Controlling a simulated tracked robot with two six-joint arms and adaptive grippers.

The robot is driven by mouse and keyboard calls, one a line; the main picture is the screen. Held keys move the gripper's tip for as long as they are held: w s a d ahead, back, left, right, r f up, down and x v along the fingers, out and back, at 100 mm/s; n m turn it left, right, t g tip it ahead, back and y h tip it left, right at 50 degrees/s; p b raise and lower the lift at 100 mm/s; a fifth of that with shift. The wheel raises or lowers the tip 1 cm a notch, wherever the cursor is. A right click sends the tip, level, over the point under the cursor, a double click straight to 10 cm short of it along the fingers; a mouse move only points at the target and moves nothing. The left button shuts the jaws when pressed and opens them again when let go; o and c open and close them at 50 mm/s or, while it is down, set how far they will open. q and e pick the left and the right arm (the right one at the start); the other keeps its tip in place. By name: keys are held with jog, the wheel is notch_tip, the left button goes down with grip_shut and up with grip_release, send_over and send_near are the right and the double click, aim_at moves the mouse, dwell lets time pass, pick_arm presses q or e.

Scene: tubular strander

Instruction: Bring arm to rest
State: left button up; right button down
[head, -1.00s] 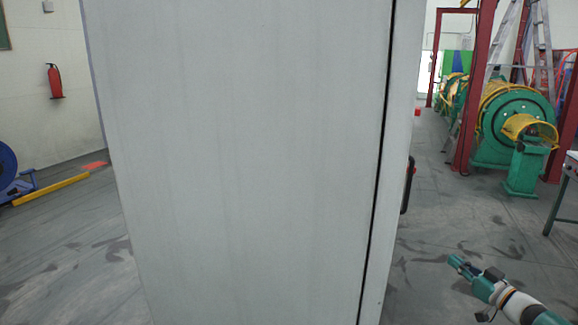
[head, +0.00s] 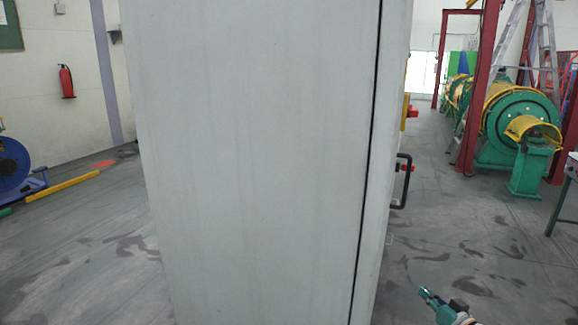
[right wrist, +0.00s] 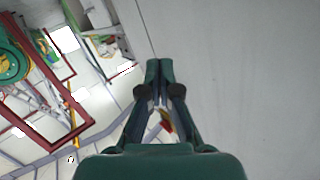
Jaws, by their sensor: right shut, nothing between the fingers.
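My right gripper (head: 428,297) is at the lower right of the head view, over the floor to the right of the grey cabinet. In the right wrist view its fingers (right wrist: 160,68) are together at the tips, with nothing between them. The grey cabinet (head: 255,160) fills the middle of the head view; a plain pale surface also fills the right side of the wrist view (right wrist: 245,70). Most of my right arm is outside the head view. My left gripper does not show.
The cabinet has a black handle (head: 402,182) and a red switch on a yellow plate (head: 410,112) on its right side. The green strander (head: 520,115), red frame posts (head: 475,90) and a ladder (head: 540,40) stand at the right. Open floor (head: 470,240) lies between.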

jog(key=s+a+f+m+g+p, duration=0.25)
jog(key=s+a+f+g, duration=0.45)
jog(key=s+a+f, duration=0.9)
jog(key=s+a+f+g, duration=0.1)
jog(key=s+a+g, duration=0.1)
jog(key=s, duration=0.6)
jog(key=s+a+f+g, duration=0.1)
jog(key=s+a+g, duration=0.2)
jog(key=s, duration=0.6)
jog(key=s+a+f+g+p, duration=0.1)
jog(key=s+a+g, duration=0.2)
jog(key=s+a, duration=0.2)
jog(key=s, duration=0.3)
jog(key=shift+s+h, duration=0.3)
